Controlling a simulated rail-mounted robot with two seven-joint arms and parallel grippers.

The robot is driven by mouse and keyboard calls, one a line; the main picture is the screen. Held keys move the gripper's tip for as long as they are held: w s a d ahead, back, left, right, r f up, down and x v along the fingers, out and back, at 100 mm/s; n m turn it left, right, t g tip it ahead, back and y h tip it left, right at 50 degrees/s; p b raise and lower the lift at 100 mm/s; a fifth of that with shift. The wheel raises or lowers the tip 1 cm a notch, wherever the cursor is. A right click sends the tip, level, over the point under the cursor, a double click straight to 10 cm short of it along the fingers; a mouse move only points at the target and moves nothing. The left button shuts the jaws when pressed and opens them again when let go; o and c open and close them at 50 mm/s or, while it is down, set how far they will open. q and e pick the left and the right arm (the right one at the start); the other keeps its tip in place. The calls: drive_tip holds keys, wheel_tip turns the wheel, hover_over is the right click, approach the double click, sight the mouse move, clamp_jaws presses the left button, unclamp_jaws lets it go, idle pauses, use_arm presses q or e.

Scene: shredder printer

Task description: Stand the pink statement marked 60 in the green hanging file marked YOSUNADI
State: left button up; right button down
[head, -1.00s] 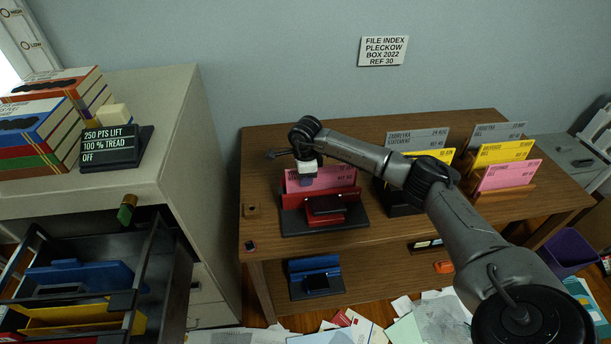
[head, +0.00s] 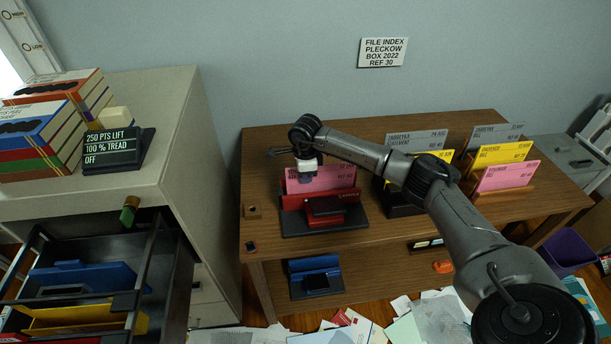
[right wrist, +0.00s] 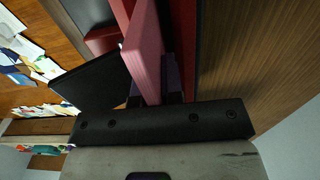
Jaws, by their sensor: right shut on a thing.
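A pink card (head: 335,178) stands upright in a red holder (head: 345,215) on the wooden table; its print is too small to read surely. My right gripper (head: 306,173) is at the card's left part, shut on it. In the right wrist view the pink card (right wrist: 145,50) runs between the fingers (right wrist: 155,92), with red holder walls close by. Another pink card (head: 507,176) stands in the rack at the right. Blue and yellow hanging files (head: 85,318) show in the open drawer at lower left. I cannot make out a green hanging file or the mark YOSUNADI. My left gripper is not in view.
Grey and yellow cards (head: 503,152) stand in racks to the right. A blue holder (head: 315,275) sits on the lower shelf. Papers litter the floor.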

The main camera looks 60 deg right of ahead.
drive_tip(key=shift+r, duration=0.4)
wheel_tip(320, 180, up, 10)
drive_tip(key=p, duration=0.8)
drive_tip(key=shift+f, duration=0.2)
drive_tip(key=shift+r+p, duration=0.45)
